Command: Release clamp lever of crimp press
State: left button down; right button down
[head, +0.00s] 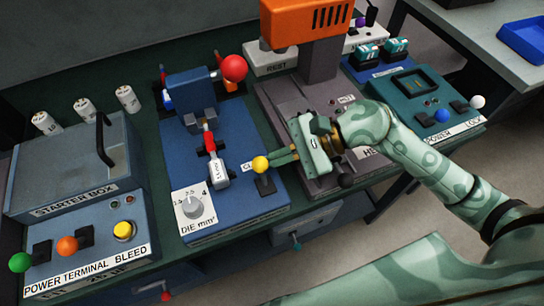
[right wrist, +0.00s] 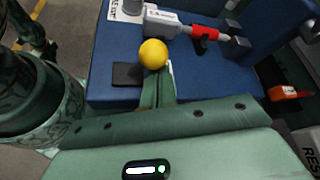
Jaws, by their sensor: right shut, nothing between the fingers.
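The blue crimp press (head: 225,140) stands in the middle of the bench, with a die dial (head: 193,207) at its front left. Its clamp lever is a short stalk with a yellow ball (head: 260,164) on a dark base, by a partly hidden label starting "CL". The yellow ball also shows in the right wrist view (right wrist: 153,54). My right gripper (head: 274,160) reaches in from the right, shut and empty, with its fingertips right beside the ball. In the right wrist view the shut fingers (right wrist: 158,88) point at the ball; whether they touch it I cannot tell. My left gripper is out of view.
The starter box (head: 70,175) is at left, a teal unit (head: 425,97) at right.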

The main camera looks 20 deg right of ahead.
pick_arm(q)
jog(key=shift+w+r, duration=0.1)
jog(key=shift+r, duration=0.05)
pick_arm(e)
jog(key=shift+s+r, duration=0.35)
jog(key=shift+r, duration=0.05)
jog(key=shift+s+r+p, duration=0.15)
jog(key=shift+s+p, duration=0.1)
jog(key=shift+p, duration=0.05)
jog(key=shift+s+r, duration=0.1)
jog(key=shift+s, duration=0.4)
jog(key=shift+s+n+t+b, duration=0.35)
jog(key=shift+s+n+t, duration=0.05)
jog(key=shift+s+n, duration=0.1)
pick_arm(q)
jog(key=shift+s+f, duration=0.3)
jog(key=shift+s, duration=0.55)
pick_arm(e)
jog(key=shift+s, duration=0.25)
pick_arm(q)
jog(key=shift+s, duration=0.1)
pick_arm(e)
jog(key=shift+s, duration=0.1)
jog(key=shift+s, duration=0.15)
